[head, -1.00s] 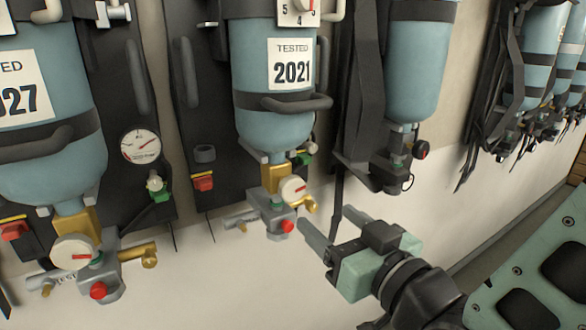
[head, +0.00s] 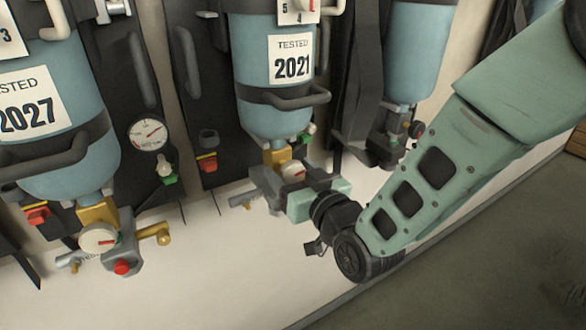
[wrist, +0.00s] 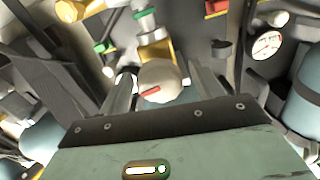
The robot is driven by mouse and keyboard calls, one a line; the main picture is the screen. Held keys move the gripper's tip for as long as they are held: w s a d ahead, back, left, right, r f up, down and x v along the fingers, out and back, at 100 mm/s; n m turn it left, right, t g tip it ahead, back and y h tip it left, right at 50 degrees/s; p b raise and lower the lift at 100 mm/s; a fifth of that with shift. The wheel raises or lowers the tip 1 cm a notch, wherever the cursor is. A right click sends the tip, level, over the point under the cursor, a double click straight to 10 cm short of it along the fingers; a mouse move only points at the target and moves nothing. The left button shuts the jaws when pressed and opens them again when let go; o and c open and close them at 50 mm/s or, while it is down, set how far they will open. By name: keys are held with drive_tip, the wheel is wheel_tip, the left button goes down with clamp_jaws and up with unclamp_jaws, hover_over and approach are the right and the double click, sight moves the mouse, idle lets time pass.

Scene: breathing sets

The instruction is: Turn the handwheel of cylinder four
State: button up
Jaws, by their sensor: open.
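The middle blue cylinder (head: 270,118) hangs upside down with a "TESTED 2021" label. A plate above it (head: 298,12) shows small numbers, including 4, but is cut off. Below its brass neck is a white round knob with a red mark (head: 292,171), which looks like its handwheel. My gripper (head: 266,185) is open at this valve, partly covering it. In the wrist view the knob (wrist: 160,84) lies between my two spread fingers (wrist: 163,72); whether they touch it is unclear. The valve's red button is hidden.
The left cylinder (head: 55,150), labelled 2027, has a similar white knob (head: 98,238) and a pressure gauge (head: 147,133) beside it. The floor (head: 480,260) is clear at lower right.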

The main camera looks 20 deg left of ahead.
drive_tip(key=c, duration=1)
drive_tip(key=shift+f+m+b, duration=0.1)
drive_tip(key=shift+m+b, duration=0.2)
drive_tip(key=shift+b, duration=0.3)
